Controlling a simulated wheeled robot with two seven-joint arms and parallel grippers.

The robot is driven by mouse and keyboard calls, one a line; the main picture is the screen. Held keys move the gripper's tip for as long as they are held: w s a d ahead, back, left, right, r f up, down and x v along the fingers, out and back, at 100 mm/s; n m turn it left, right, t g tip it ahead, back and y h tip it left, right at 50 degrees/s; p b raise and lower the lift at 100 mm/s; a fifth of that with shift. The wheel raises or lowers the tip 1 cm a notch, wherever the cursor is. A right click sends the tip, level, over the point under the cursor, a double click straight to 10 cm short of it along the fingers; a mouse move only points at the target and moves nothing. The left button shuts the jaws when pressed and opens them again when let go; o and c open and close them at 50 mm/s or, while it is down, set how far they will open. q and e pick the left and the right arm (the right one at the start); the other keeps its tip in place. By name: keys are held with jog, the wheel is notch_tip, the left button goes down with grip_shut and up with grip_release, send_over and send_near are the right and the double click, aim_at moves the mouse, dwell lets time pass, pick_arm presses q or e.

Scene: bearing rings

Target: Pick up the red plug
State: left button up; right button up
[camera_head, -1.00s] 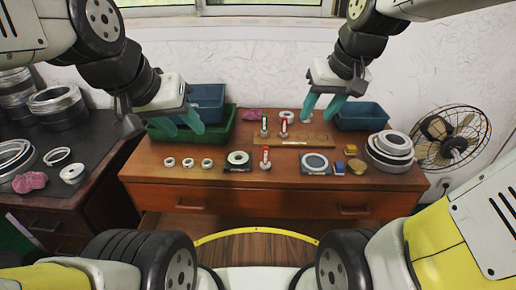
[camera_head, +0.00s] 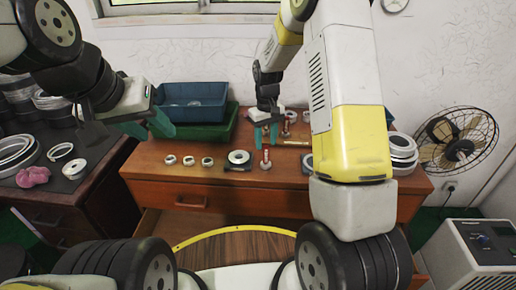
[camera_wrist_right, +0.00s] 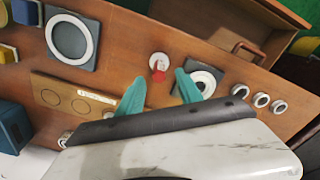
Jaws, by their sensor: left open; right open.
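A red plug (camera_head: 265,158) with a pale round base stands upright near the front middle of the wooden table (camera_head: 215,178). It also shows in the right wrist view (camera_wrist_right: 158,70), just beyond the fingertips. My right gripper (camera_head: 266,144) is open, its teal fingers above and behind this plug; the right wrist view shows the gap between the fingertips (camera_wrist_right: 160,87) lined up with it. Contact is not visible. Another red-topped plug (camera_head: 284,126) stands farther back. My left gripper (camera_head: 158,135) is open and empty over the table's left part.
A dark square plate with a ring (camera_head: 239,158) stands just left of the front plug. Several small rings (camera_head: 188,160) lie farther left. A wooden board (camera_wrist_right: 70,100) lies behind. Blue (camera_head: 193,100) and green (camera_head: 205,131) bins stand at the back; stacked rings (camera_head: 402,150) are at right.

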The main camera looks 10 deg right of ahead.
aim_at(266, 164)
notch_tip(266, 164, down, 7)
jog(key=shift+s+d+f, duration=0.1)
jog(key=shift+s, duration=0.05)
grip_shut()
